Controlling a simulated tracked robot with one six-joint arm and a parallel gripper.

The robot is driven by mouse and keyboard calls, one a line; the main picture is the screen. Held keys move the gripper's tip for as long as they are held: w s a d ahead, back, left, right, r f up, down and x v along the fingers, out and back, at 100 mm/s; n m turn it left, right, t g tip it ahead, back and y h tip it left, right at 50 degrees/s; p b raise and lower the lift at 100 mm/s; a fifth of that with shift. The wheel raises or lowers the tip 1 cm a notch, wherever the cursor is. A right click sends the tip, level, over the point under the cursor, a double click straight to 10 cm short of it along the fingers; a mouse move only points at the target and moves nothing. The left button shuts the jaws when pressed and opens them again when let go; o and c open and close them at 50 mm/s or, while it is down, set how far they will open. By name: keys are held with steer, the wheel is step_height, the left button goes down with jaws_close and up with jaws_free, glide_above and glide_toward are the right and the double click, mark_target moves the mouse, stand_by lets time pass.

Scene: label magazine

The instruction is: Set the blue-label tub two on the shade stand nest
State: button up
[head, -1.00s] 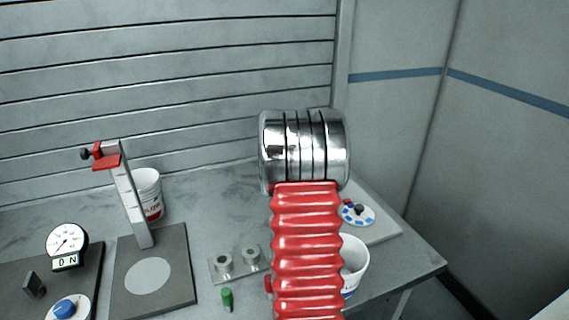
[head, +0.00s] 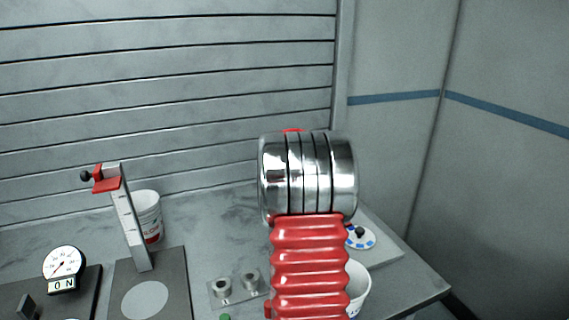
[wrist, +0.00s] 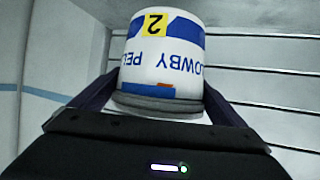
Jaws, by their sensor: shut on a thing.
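The blue-label tub two (wrist: 163,70) fills the middle of the wrist view. It is white with blue bands and a yellow tag with a 2, and its lettering is upside down in that picture. My gripper (wrist: 160,88) is shut on it, with one dark finger on each side. The tub and gripper are hidden in the head view behind my arm. A stand with a grey column and red head (head: 128,215) rises from a dark plate (head: 177,285) at the left. A pale round spot (head: 145,300) lies on that plate; it looks empty.
A white tub with red lettering (head: 149,212) stands behind the column. A dial gauge (head: 64,263) is at the far left. A small plate with two metal studs (head: 236,287) sits mid-table. Another white tub (head: 358,285) and a blue-patched disc (head: 360,238) are partly behind my arm.

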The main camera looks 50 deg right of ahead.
stand_by(0.3)
steer(key=shift+s+d+r+m+g+h, duration=0.3)
steer(key=shift+s+d+r, duration=0.15)
steer(key=shift+s+d, duration=0.1)
steer(key=s+a+m+g, duration=0.2)
steer(key=s+m+g, duration=0.2)
steer(key=s, duration=0.9)
steer(key=s+a+r+m+g, duration=0.1)
steer(key=s+m+g, duration=0.4)
steer(key=s, duration=0.8)
steer(key=s+a+m+g, duration=0.3)
steer(key=s+m+g, duration=0.1)
steer(key=s, duration=0.9)
steer(key=shift+s+a+r+g, duration=0.15)
steer(key=shift+g, duration=0.45)
